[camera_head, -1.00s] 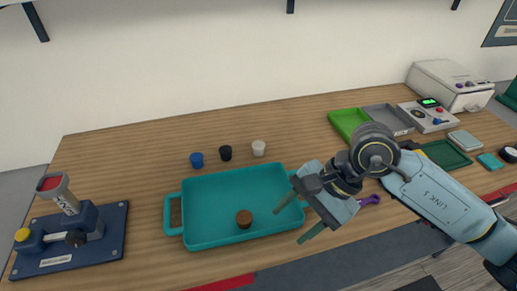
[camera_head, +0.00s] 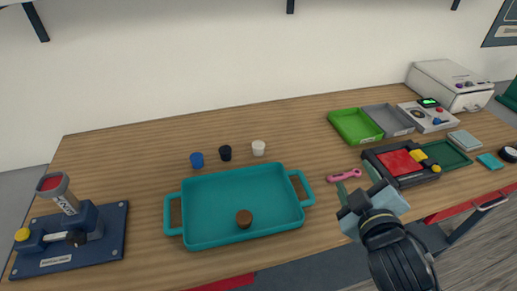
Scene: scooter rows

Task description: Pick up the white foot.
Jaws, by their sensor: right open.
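The white foot (camera_head: 258,148) is a small white cylinder standing on the wooden table behind the teal tray's right part. My right gripper (camera_head: 356,187) is open and empty, to the right of the teal tray (camera_head: 187,214) and in front of the pink tool. It is well to the right of the white foot and nearer the front edge. Nothing hides the white foot. My left gripper is not in view.
A black foot (camera_head: 225,153) and a blue foot (camera_head: 197,160) stand left of the white one. A brown foot (camera_head: 244,218) is in the tray. A pink tool (camera_head: 345,175) and a black-red fixture (camera_head: 398,162) lie right. A blue press (camera_head: 90,222) stands far left.

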